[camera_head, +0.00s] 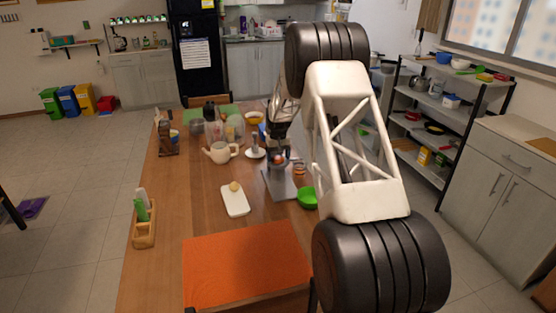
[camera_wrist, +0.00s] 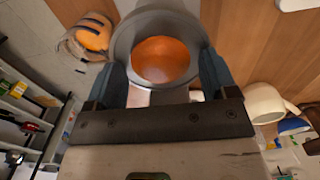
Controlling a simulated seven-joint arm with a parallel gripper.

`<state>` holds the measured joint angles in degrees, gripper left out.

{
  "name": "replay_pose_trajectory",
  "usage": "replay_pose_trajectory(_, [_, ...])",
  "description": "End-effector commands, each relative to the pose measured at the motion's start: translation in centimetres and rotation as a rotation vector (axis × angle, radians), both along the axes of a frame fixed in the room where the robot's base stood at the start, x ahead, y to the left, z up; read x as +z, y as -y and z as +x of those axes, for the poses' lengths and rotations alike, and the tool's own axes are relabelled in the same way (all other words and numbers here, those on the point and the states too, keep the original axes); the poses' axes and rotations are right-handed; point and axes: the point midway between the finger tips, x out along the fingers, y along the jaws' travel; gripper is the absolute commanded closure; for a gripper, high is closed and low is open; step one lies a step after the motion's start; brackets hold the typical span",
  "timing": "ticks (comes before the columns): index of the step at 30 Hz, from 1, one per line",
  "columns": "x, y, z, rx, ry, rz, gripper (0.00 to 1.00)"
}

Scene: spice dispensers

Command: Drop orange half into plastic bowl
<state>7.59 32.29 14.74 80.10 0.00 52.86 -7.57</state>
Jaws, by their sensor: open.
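My gripper (camera_wrist: 165,80) is open, pointing down over the table. Its two blue-grey fingers stand either side of a round grey cup-like thing (camera_wrist: 185,22) with a smooth orange round (camera_wrist: 160,60) inside its rim. I cannot tell whether the fingers touch it. In the head view the orange round (camera_head: 277,159) shows small beneath my gripper. A second orange thing (camera_wrist: 90,38), in what looks like a clear or wire-edged holder, lies to the left in the wrist view. A green bowl (camera_head: 307,198) sits on the table near my arm; I cannot tell which bowl is plastic.
A white board (camera_head: 234,201) with a small yellowish piece lies left of the gripper. A white teapot (camera_head: 220,152) stands farther back, with jars and bowls behind. An orange mat (camera_head: 245,265) covers the near table. A wooden holder (camera_head: 143,232) stands at the left edge.

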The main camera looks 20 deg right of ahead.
Motion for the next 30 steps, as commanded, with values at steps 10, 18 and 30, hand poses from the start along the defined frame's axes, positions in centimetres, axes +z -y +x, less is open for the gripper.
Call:
replay_pose_trajectory(10, [0.0, 0.0, 0.0, 0.0, 0.0, 0.0, 0.49])
replay_pose_trajectory(18, [0.4, 0.0, 0.0, 0.0, 0.001, 0.0, 0.51])
replay_pose_trajectory(30, [2.1, 0.0, 0.0, 0.0, 0.001, 0.0, 0.51])
